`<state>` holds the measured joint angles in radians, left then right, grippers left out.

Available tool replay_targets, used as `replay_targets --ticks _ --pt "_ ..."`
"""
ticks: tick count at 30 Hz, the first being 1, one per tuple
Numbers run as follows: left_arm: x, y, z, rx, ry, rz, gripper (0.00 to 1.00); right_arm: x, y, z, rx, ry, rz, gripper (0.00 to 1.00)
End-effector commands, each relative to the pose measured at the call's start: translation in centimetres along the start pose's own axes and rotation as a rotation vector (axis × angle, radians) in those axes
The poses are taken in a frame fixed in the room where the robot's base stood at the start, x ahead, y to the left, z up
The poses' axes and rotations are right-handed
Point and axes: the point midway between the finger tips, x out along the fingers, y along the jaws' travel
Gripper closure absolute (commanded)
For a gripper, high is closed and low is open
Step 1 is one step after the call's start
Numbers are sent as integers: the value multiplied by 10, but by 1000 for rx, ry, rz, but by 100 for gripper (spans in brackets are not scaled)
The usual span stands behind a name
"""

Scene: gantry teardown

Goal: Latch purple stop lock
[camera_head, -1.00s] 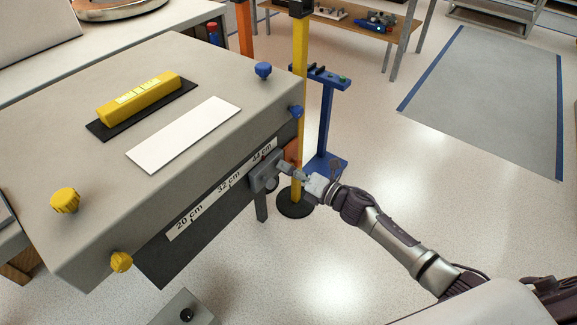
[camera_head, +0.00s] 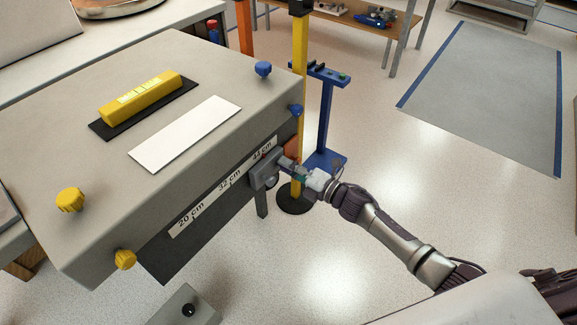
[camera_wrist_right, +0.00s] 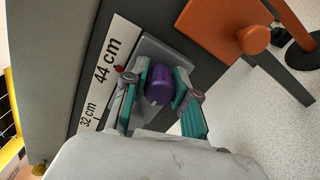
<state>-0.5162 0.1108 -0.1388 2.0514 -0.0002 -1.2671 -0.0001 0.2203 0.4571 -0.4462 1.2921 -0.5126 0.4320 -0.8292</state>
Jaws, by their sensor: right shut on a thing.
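The purple stop lock (camera_wrist_right: 158,87) is a round purple knob on a grey block (camera_wrist_right: 172,55), seen in the right wrist view near the 44 cm mark of the white scale (camera_wrist_right: 105,62). My right gripper (camera_wrist_right: 160,88) has its two teal-sided fingers on either side of the knob, shut on it. In the head view my right gripper (camera_head: 297,172) reaches the grey block (camera_head: 265,168) on the side of the large grey body; the knob is mostly hidden there by the fingers. My left gripper does not show.
An orange plate with a round knob (camera_wrist_right: 253,38) sits close beside the block. A yellow post (camera_head: 299,85) and a blue stand (camera_head: 325,120) stand just behind my right gripper. Yellow knobs (camera_head: 69,200) and blue knobs (camera_head: 263,69) project from the grey body. Floor to the right is clear.

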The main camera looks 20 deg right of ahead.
Motion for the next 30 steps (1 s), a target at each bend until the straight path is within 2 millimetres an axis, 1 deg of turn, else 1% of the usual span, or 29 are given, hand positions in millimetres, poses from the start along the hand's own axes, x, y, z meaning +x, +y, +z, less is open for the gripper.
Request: replay_targets --ticks 4,5,9,17,20,23,26,30 --pt "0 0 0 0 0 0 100 0 -1 1 2 -2 -2 100" --pt "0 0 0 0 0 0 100 0 -1 0 2 -2 -2 71" --pt "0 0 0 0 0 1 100 0 -1 0 1 -1 -2 47" --pt "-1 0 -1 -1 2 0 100 0 0 0 0 0 -1 47" --pt "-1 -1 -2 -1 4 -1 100 -4 -1 0 0 0 -2 47" --pt "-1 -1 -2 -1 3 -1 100 -16 -2 0 -1 0 -3 47" --pt "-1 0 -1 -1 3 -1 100 -35 -2 0 -1 1 -5 47" --pt "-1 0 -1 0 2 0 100 -66 -2 -1 1 0 -5 47"
